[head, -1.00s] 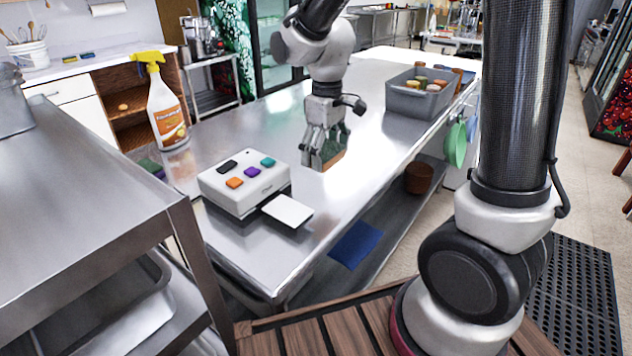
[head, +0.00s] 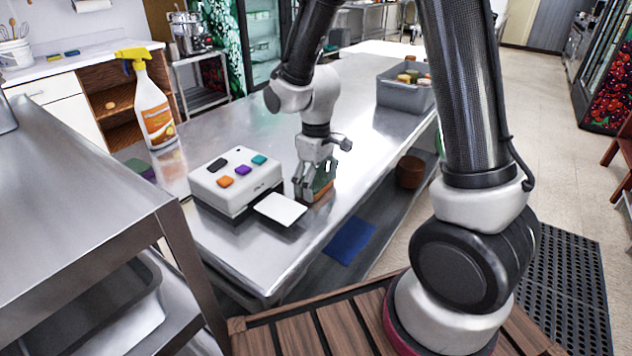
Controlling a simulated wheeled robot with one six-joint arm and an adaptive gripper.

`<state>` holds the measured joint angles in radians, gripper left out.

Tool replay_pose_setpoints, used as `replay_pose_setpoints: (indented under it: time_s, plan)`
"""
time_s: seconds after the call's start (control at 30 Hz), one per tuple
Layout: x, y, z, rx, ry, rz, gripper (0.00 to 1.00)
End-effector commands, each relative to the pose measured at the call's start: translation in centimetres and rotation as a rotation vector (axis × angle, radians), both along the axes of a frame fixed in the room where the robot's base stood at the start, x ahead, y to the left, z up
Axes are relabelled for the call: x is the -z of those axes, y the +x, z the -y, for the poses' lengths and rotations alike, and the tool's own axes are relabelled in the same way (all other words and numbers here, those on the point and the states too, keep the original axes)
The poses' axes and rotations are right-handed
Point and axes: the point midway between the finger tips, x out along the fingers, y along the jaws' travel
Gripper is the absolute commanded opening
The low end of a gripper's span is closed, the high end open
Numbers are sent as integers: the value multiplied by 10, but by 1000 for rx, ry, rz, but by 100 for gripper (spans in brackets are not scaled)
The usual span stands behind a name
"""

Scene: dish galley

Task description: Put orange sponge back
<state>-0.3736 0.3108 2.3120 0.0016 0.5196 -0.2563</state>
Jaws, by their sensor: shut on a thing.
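My gripper (head: 308,191) is low over the steel table, right of the white card of the button box. It is shut on the orange sponge (head: 322,192), a small block with an orange lower part and a green face. The fingers hide part of the sponge. I cannot tell whether it touches the table top. Another orange-yellow piece (head: 110,105) lies on the wooden shelf under the back counter; it is too small to identify surely.
A white box (head: 236,180) with coloured buttons and a white card (head: 280,209) stands left of my gripper. A spray bottle (head: 153,105) stands behind it. A grey bin (head: 405,97) with several items is at the far right end. The middle of the steel table (head: 235,130) is clear.

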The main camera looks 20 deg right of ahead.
Motion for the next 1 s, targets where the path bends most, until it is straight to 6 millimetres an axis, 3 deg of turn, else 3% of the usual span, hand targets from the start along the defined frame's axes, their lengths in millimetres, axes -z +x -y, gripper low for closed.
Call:
replay_pose_setpoints:
  time_s: [0.17,0.2,0.27,0.7,0.83,1.0]
  plan:
    - [3,0,0,0,-1,-1,45]
    - [3,0,0,0,0,0,89]
    - [3,0,0,0,0,0,100]
    - [-2,1,0,0,0,2,100]
    - [-20,2,-1,0,2,6,100]
    - [-59,2,-1,0,2,7,100]
